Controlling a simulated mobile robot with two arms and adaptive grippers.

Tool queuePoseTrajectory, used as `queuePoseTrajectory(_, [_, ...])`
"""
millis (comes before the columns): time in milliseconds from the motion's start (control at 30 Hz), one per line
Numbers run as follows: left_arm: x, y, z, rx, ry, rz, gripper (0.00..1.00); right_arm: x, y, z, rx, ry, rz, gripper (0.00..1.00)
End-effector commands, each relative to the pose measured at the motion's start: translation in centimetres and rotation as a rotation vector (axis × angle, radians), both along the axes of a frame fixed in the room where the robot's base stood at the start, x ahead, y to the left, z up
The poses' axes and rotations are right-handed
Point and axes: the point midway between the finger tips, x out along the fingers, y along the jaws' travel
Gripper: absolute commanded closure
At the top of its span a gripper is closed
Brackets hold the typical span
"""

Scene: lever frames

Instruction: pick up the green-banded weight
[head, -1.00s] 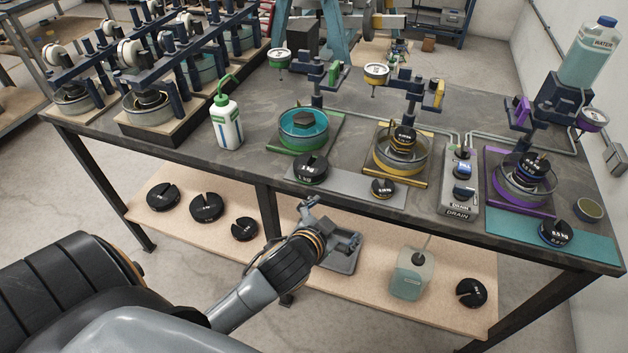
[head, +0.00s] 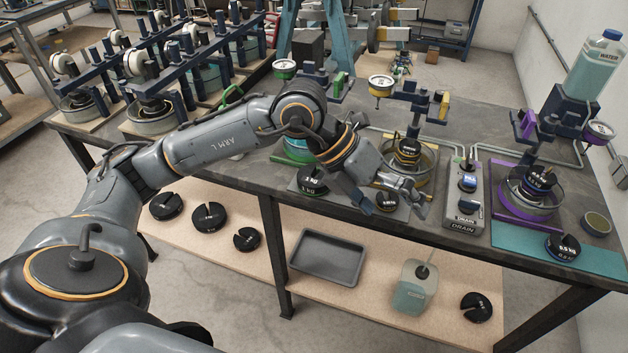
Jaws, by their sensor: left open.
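A black slotted weight (head: 313,180) marked in kg sits on a grey plate in front of the green station; its band colour is hard to make out. A smaller weight (head: 387,202) with a yellowish band sits to its right on the same plate. My left gripper (head: 400,194) is open and empty above the bench's front edge, over or beside the smaller weight and right of the larger one. My left forearm hides much of the green station (head: 296,155) and most of the white bottle. My right gripper is not in view.
A yellow station (head: 410,165), drain box (head: 465,205) and purple station (head: 530,205) stand to the right. A weight (head: 562,247) sits on a teal mat. The lower shelf holds a grey tray (head: 328,257), a jug (head: 412,287) and several weights.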

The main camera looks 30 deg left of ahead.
Motion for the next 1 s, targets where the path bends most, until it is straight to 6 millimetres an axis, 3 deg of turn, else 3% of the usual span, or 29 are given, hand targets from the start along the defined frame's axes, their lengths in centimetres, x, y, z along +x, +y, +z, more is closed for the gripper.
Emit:
queuePoseTrajectory(33, [1.2, 3.5, -0.2, 0.144, -0.019, 0.062, 0.0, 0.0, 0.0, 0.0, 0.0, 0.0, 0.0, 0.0])
queuePoseTrajectory(100, [2.2, 8.2, -0.3, 0.325, -0.028, 0.161, 0.0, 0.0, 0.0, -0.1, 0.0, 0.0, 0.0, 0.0])
queuePoseTrajectory(200, [3.0, 13.8, 0.6, 0.514, -0.033, 0.297, 0.0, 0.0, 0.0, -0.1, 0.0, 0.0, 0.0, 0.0])
queuePoseTrajectory(333, [3.1, 18.2, 1.8, 0.647, -0.033, 0.419, 0.0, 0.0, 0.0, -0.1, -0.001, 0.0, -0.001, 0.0])
queuePoseTrajectory(467, [3.3, 19.5, 1.5, 0.688, -0.028, 0.455, 0.0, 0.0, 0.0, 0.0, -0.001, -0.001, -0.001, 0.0])
queuePoseTrajectory(800, [5.5, 20.0, -4.3, 0.687, -0.025, 0.452, 0.0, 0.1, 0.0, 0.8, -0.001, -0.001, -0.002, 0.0])
queuePoseTrajectory(1000, [6.2, 20.2, -5.8, 0.685, -0.028, 0.452, 0.0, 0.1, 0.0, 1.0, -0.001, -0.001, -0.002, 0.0])
